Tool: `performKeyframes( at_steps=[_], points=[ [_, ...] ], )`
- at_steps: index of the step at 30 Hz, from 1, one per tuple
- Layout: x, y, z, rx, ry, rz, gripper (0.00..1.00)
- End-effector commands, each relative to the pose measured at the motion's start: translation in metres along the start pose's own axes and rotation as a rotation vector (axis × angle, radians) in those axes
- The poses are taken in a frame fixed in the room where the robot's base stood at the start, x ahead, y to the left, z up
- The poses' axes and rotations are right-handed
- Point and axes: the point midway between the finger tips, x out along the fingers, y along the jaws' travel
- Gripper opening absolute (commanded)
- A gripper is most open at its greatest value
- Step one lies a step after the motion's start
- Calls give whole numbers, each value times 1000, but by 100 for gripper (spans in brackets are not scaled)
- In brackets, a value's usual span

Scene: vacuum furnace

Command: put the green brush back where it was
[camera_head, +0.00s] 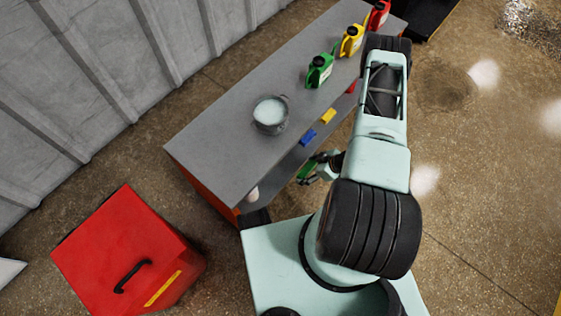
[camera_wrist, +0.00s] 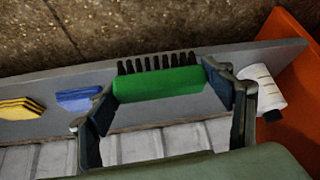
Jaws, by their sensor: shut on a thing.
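A grey lower shelf (camera_wrist: 190,59) lies behind the brush in the wrist view. I cannot tell whether the brush touches this shelf.
On the grey table (camera_head: 225,125) stand a bucket (camera_head: 270,114) and green, yellow and red jugs. A red box (camera_head: 125,250) stands lower left.

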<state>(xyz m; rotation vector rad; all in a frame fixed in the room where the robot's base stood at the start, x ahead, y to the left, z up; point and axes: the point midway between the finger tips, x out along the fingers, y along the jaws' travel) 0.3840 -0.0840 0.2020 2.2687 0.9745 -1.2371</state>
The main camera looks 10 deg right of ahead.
Motion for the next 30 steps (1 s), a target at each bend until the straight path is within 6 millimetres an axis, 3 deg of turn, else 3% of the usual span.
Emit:
performKeyframes(
  at_steps=[6,12,20,25,30],
  points=[
    [35,0,-50,-5,2,-1,51],
    [54,0,-80,-1,0,-1,51],
    [64,0,-97,-1,1,0,51],
    [89,0,-81,2,-2,0,51],
    [93,0,-78,1,0,1,51]
  ],
)
